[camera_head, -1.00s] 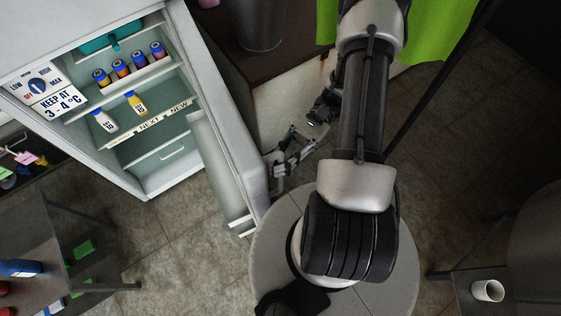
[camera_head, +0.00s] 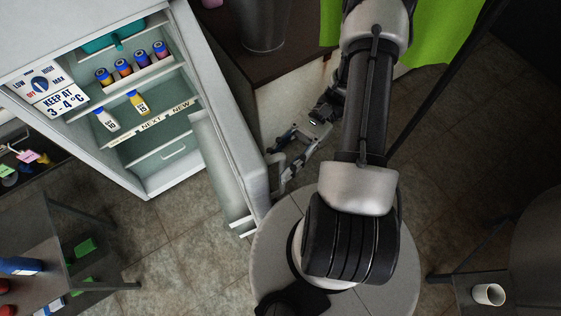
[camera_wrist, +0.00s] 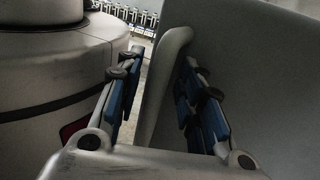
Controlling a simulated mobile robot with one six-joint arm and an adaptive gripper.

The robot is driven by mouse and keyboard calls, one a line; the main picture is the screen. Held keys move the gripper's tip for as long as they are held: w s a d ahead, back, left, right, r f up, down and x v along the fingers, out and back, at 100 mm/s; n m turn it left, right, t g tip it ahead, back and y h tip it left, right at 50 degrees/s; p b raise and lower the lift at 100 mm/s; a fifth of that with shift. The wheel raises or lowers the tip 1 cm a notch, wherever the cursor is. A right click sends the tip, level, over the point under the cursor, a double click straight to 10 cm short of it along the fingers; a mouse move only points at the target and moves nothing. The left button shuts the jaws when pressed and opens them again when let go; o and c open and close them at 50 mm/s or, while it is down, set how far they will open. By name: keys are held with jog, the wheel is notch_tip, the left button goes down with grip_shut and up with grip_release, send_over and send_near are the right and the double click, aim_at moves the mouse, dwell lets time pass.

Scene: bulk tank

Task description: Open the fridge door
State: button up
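The white fridge (camera_head: 125,165) stands at the left in the head view, its shelves exposed. Its door (camera_head: 240,165) stands wide open, swung out towards my base. A grey handle (camera_head: 276,176) is on the door's outer side; it also shows in the wrist view (camera_wrist: 163,85), with the door's outer face (camera_wrist: 255,70) to the right. My gripper (camera_head: 294,153) is beside the handle. In the wrist view my gripper (camera_wrist: 162,105) has its blue-padded fingers apart, with the handle between them. The right finger is close to the handle and door; contact is unclear. A gap separates the left finger from the handle.
Several bottles and vials (camera_head: 130,65) stand on the fridge shelves. A brown-topped counter (camera_head: 250,70) with a dark metal container (camera_head: 262,25) is behind the door. A dark table (camera_head: 45,230) is at lower left. A white cup (camera_head: 488,293) is at lower right. Tiled floor lies between.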

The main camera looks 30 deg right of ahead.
notch_tip(320, 180, up, 9)
jog(key=shift+r, duration=0.1)
dwell(0.7)
